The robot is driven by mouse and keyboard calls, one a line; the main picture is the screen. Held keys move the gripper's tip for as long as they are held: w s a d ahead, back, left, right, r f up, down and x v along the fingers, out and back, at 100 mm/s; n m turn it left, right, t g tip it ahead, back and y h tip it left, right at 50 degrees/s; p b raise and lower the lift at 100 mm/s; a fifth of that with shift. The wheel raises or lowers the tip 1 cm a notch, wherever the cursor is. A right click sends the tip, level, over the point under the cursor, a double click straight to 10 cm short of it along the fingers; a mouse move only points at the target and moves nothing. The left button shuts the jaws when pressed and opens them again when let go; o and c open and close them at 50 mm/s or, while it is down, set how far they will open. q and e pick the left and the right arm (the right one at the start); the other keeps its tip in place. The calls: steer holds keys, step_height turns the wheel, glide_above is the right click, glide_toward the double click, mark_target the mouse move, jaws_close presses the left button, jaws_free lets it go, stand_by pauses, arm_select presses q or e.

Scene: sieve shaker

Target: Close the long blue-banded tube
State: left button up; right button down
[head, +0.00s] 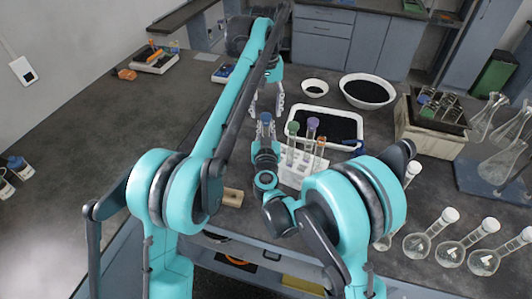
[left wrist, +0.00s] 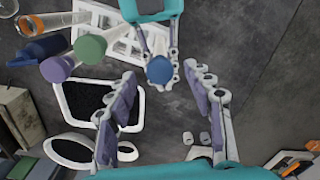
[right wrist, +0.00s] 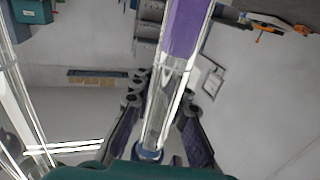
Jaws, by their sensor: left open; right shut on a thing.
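In the head view a blue round cap (head: 266,117) stands above my right gripper (head: 266,133). It also shows in the left wrist view (left wrist: 160,70). In the right wrist view my right gripper (right wrist: 161,92) is shut on a clear tube (right wrist: 166,85), with a blue part (right wrist: 148,152) at its lower end in the picture. A violet strip (right wrist: 186,28) shows higher up; I cannot tell whether it is the tube's band. My left gripper (left wrist: 160,76) is open over the blue cap, its fingers on either side and apart from it. How the cap sits is hidden.
A white rack (head: 290,172) holds tubes with green (head: 293,128), violet (head: 313,123) and orange tops, close beside my right gripper. A white tray of dark grains (head: 292,112) and bowls lie behind. Flasks (head: 452,252) stand at right.

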arm_select(q)
steer(key=shift+r, duration=2.3)
arm_select(e)
steer(key=c, duration=1.4)
jaws_free()
steer(key=s, duration=1.2)
steer(key=shift+f, duration=0.1)
